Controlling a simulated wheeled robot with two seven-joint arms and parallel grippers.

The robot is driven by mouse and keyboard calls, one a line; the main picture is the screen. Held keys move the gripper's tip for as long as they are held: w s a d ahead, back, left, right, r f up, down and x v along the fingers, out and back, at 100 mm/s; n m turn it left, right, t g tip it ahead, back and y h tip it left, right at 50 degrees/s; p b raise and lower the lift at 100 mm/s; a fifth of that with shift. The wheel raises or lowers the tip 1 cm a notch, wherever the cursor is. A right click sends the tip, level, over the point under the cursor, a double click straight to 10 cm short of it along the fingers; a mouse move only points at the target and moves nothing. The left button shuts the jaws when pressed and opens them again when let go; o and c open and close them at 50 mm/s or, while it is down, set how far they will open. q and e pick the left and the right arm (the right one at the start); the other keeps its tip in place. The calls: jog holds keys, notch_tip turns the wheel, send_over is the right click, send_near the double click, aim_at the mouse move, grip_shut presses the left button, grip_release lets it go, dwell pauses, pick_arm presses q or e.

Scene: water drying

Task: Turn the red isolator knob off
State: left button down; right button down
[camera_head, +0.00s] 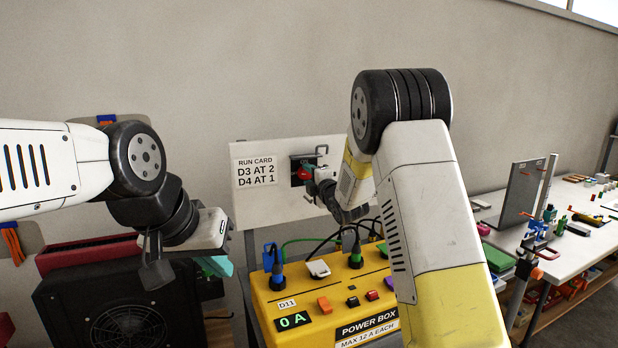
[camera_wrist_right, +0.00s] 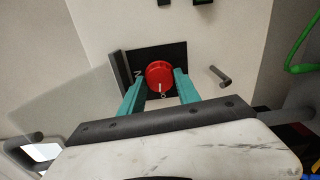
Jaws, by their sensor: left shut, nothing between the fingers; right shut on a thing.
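The red isolator knob (camera_wrist_right: 159,74) sits on a black plate (camera_wrist_right: 178,56) on the white panel. It also shows in the head view (camera_head: 304,174), partly hidden by my right gripper. My right gripper (camera_wrist_right: 160,88) has its two teal fingers on either side of the knob, shut on it. A white mark on the knob points toward the bottom of the right wrist view, near a small white letter. My left gripper (camera_head: 222,266) is at the left, shut and empty, far from the knob; its fingers are partly hidden.
The yellow power box (camera_head: 290,318) with plugs, cables and a "0 A" display stands below the panel. A dark fan unit (camera_head: 75,305) is at the left, below my left arm. A run card (camera_head: 255,172) hangs on the panel. A cluttered workbench (camera_head: 570,255) is at the right.

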jog(key=shift+f+n, duration=0.1)
jog(key=shift+n, duration=0.7)
jog(key=c, duration=0.9)
grip_release()
jog(key=shift+o, duration=0.2)
jog(key=v, duration=0.8)
jog(key=shift+w, duration=0.1)
